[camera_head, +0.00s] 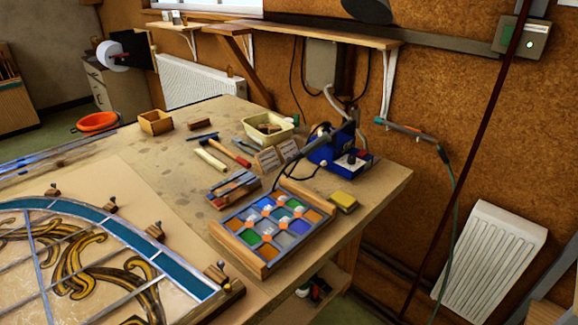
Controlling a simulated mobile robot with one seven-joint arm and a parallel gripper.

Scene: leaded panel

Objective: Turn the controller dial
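A blue controller box (325,151) stands near the back right corner of the workbench, against the wall side. Its front has a pale face with a small dark dial (351,157) on it. The dial is small in this view, and I cannot read its setting. A dark cable runs from the box across toward the glass tray. My gripper is not in view, so its place relative to the dial does not show.
The workbench (385,190) holds a tray of coloured glass (236,268), a yellow sponge (344,201), a cream tub (262,138) and a leaded panel (100,275). A shelf (310,34) hangs above. Floor shows at the right.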

